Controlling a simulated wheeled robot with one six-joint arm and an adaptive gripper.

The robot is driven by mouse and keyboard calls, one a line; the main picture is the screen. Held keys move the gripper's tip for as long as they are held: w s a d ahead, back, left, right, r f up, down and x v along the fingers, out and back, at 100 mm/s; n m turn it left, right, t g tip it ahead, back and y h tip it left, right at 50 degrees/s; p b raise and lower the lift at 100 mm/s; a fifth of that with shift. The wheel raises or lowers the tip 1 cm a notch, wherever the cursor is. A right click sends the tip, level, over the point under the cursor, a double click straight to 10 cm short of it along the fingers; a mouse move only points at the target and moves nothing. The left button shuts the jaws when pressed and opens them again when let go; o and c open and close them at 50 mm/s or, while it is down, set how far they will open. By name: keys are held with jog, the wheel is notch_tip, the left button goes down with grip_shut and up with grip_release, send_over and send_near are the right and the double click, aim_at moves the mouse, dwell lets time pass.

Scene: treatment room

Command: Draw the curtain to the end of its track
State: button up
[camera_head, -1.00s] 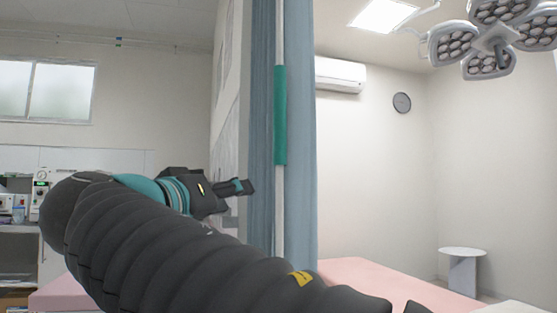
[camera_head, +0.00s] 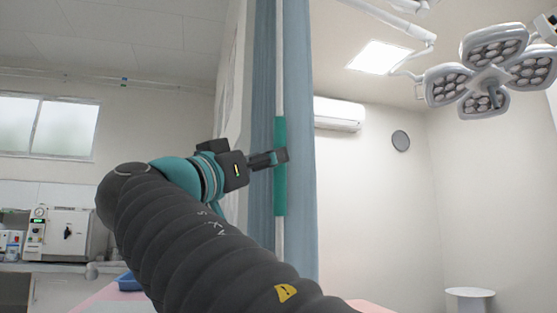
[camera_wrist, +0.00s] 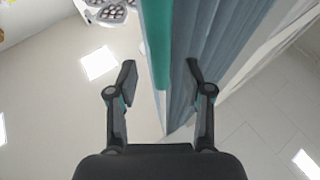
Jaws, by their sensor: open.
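The blue-grey curtain (camera_head: 298,110) hangs in narrow, gathered folds at the middle of the head view. A white pole with a green grip section (camera_head: 280,190) hangs upright along its front. My gripper (camera_head: 283,156) is level with the upper half of the green section and overlaps it in the head view. In the wrist view my gripper (camera_wrist: 160,82) is open, with one finger on each side. The green section (camera_wrist: 157,45) and curtain folds (camera_wrist: 205,50) show in the gap and beyond the right finger. I cannot tell whether a finger touches the pole.
A surgical lamp (camera_head: 487,75) hangs at the upper right. A pink bed (camera_head: 365,306) is low behind my arm. A small white round table (camera_head: 469,294) stands at the far right. A counter with a white device (camera_head: 62,235) is at the left.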

jog(key=p+x, duration=0.1)
jog(key=x, duration=0.3)
jog(key=shift+w+d+r, duration=0.15)
jog(key=shift+w, duration=0.1)
grip_shut()
